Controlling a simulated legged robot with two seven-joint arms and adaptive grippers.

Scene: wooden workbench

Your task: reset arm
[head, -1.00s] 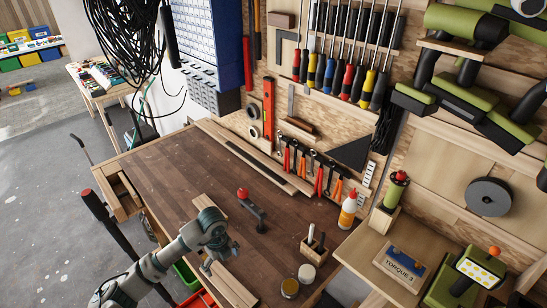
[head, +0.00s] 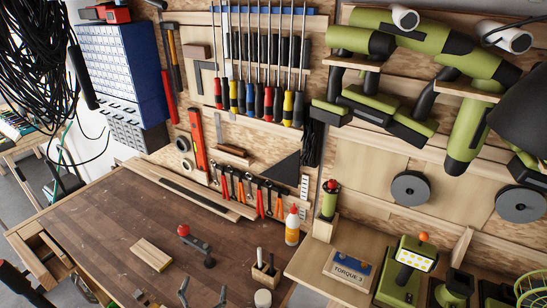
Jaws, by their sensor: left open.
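My left gripper (head: 202,295) shows only at the bottom edge of the head view, over the front of the wooden workbench (head: 95,235). Its two grey fingers are spread apart with nothing seen between them. The rest of the arm is cut off by the frame. A light wooden block (head: 152,254) lies on the bench, up and left of the gripper, apart from it. A dark tool with a red knob (head: 184,230) stands on the bench beyond the gripper. My right gripper is not in view.
A torque box (head: 350,266) sits on the right shelf. Tools hang on the back wall. The bench's left part is clear.

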